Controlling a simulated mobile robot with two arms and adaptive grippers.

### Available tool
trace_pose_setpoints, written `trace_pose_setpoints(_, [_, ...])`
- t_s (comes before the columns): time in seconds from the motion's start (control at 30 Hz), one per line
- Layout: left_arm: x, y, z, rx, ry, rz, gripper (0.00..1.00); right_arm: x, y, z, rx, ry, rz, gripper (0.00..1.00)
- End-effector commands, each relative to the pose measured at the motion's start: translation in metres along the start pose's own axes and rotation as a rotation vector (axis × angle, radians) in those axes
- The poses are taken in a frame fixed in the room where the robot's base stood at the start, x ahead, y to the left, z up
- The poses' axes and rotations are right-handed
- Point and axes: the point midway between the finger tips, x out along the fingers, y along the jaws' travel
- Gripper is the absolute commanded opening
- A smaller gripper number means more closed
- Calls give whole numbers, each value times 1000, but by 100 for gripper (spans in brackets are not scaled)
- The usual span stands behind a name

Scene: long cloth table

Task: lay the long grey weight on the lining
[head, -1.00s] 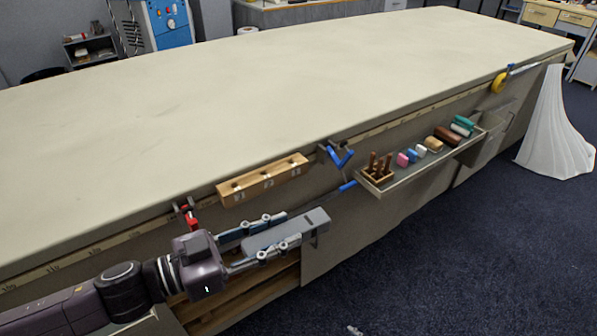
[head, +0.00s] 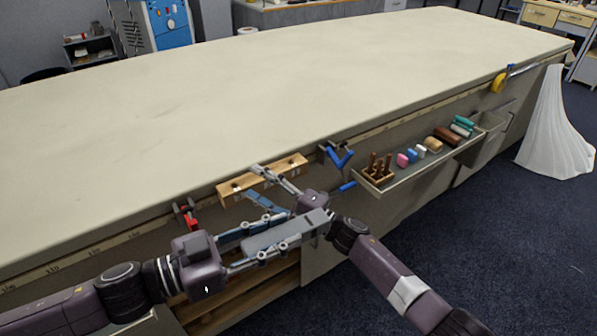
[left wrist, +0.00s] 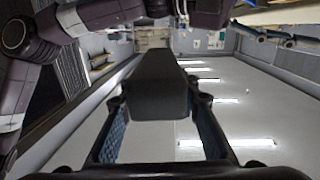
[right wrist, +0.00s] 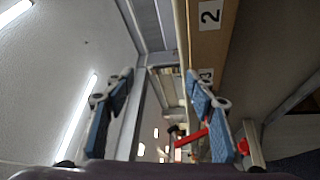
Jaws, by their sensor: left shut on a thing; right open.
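The long grey weight (head: 286,232) is a dark grey bar held level in front of the table's near side. My left gripper (head: 277,231) is shut on it, with a finger along each side. In the left wrist view the weight (left wrist: 158,85) fills the space between the fingers. My right gripper (head: 262,185) is open and empty, beside the wooden numbered block; its open fingers also show in the right wrist view (right wrist: 158,92). I cannot pick out a lining for certain; the long tabletop (head: 250,90) looks bare and beige.
The wooden numbered block (head: 293,163) is on the table's near edge, between a red clamp (head: 188,217) and a blue clamp (head: 340,157). A tray (head: 400,178) with several coloured items hangs farther right. White cloth (head: 553,135) drapes to the floor at far right. The tabletop is clear.

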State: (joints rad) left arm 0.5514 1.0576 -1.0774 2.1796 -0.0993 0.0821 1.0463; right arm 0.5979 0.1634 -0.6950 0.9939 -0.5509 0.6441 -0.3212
Motion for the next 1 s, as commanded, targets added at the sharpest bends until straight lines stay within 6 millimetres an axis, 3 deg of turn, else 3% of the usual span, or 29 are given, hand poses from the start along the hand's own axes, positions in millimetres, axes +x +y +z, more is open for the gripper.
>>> trace_pose_setpoints(0.03, [0, 1, -3, 3, 6, 3, 0, 14, 26, -18, -81, 79, 13, 51])
trace_pose_setpoints(0.1, [0, 1, -3, 3, 6, 3, 0, 29, 54, -46, -193, 190, 26, 51])
trace_pose_setpoints(0.3, [0, 1, -3, 3, 6, 3, 0, 48, 121, -142, -583, 570, 40, 51])
trace_pose_setpoints(0.4, [0, 1, -3, 3, 6, 3, 0, 41, 137, -188, -796, 782, 24, 51])
trace_pose_setpoints(0.53, [0, 1, -3, 3, 6, 3, 0, 18, 143, -229, -1064, 1053, -28, 51])
trace_pose_setpoints(0.63, [0, 1, -3, 3, 6, 3, 0, -7, 143, -244, -1258, 1257, -93, 51])
trace_pose_setpoints(0.73, [0, 1, -3, 3, 6, 3, 0, -35, 143, -244, -1438, 1456, -187, 51])
trace_pose_setpoints(1.0, [0, 1, -3, 3, 6, 3, 0, -107, 169, -197, -1776, 1911, -547, 51])
